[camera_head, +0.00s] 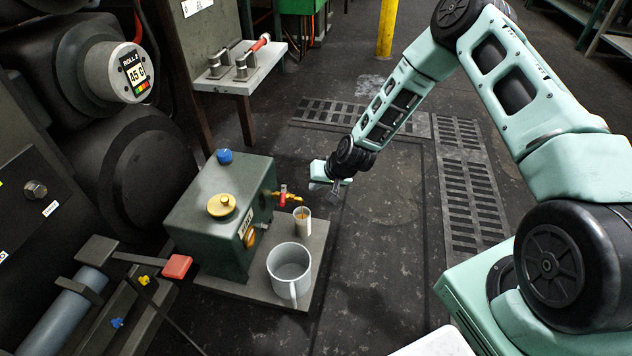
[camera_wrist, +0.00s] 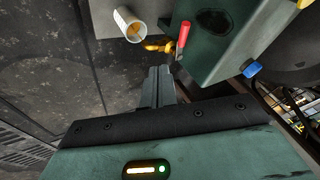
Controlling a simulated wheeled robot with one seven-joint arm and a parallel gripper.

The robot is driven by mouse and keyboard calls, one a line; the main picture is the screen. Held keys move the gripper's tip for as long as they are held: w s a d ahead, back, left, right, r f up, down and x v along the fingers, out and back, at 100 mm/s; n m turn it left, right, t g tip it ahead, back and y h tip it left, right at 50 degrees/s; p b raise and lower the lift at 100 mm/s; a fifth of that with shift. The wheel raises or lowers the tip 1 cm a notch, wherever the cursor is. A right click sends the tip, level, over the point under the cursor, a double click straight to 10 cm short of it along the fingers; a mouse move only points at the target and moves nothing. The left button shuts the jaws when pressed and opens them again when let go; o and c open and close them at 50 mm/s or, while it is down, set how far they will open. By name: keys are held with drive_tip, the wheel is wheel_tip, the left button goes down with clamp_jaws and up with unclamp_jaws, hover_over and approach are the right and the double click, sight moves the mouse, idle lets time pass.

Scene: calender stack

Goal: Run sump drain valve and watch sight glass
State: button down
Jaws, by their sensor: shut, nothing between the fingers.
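The sump (camera_head: 215,230) is a dark green box with a yellow cap and a blue cap on top. Its drain valve (camera_head: 283,195) is a brass fitting with a red lever on the right side; the red lever (camera_wrist: 183,37) also shows in the wrist view. An amber round piece (camera_head: 250,239), perhaps the sight glass, is on the front face.
A grey mug (camera_head: 289,268) stands on the grey base plate (camera_head: 318,250) in front of the sump. A red-ended lever (camera_head: 176,267) juts out at left. A small bench (camera_head: 245,76) is behind. Floor right of the plate is clear, with drain grates (camera_head: 470,195).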

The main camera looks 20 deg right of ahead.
sight(284, 198)
drive_tip(key=w+a+f+b, duration=0.4)
drive_tip(key=w+a+f, duration=0.1)
drive_tip(key=a+f, duration=0.1)
drive_tip(key=shift+f, duration=0.75)
drive_tip(key=shift+w+a, duration=0.1)
drive_tip(key=a+m+p, duration=0.1)
drive_tip(key=a+m+h+p, duration=0.1)
drive_tip(key=p, duration=0.1)
drive_tip(key=shift+r+m+t+h, duration=0.15)
drive_tip(key=shift+m+t+h, duration=0.15)
drive_tip(key=shift+m+t, duration=0.1)
